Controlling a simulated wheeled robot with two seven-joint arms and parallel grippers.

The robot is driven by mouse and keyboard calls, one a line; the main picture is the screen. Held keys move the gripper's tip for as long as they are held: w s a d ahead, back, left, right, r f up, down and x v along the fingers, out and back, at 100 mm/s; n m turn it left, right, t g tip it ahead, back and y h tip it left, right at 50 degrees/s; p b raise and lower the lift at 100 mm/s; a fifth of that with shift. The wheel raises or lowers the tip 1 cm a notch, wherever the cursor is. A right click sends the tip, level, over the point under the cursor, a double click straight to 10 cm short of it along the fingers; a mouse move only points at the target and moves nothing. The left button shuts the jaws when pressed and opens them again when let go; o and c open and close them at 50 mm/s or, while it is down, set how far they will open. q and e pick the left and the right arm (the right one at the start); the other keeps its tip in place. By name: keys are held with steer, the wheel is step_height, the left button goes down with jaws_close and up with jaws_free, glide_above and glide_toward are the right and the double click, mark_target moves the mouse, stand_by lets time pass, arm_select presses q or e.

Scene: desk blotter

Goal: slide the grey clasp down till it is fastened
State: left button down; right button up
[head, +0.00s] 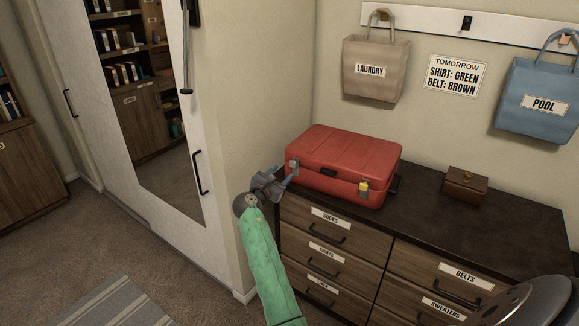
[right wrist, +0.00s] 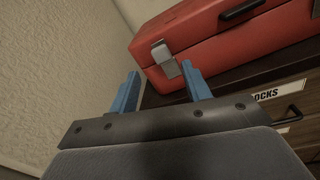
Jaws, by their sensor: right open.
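The red case (head: 343,160) lies with its lid down on the dark top of a dresser. The grey clasp (head: 293,166) is at the left end of its front side; in the right wrist view the clasp (right wrist: 166,60) shows as a light plate with a lower flap. I cannot tell whether it is fastened. A yellow clasp (head: 363,187) is at the right end of the same side. My right gripper (head: 282,176) is open with blue fingers (right wrist: 160,72), just in front of the grey clasp, with nothing between them. My left gripper is not in view.
The dresser top (head: 425,195) is bare right of the case, up to a small brown box (head: 466,185). Dresser drawers (head: 330,238) with handles lie below. A wall stands close left of the case. Laundry (head: 374,85) and pool (head: 540,85) bags hang behind.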

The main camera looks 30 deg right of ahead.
mark_target(292, 165)
steer(key=x, duration=0.2)
steer(key=shift+d+r+p, duration=0.15)
steer(key=shift+d+p, duration=0.15)
steer(key=x, duration=0.3)
steer(key=shift+w+d+p, duration=0.1)
steer(key=shift+p, duration=0.2)
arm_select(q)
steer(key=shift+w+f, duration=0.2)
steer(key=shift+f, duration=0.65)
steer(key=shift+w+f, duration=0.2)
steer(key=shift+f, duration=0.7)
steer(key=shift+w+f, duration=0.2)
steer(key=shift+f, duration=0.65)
arm_select(e)
steer(key=shift+w+d, duration=0.2)
steer(key=shift+d, duration=0.3)
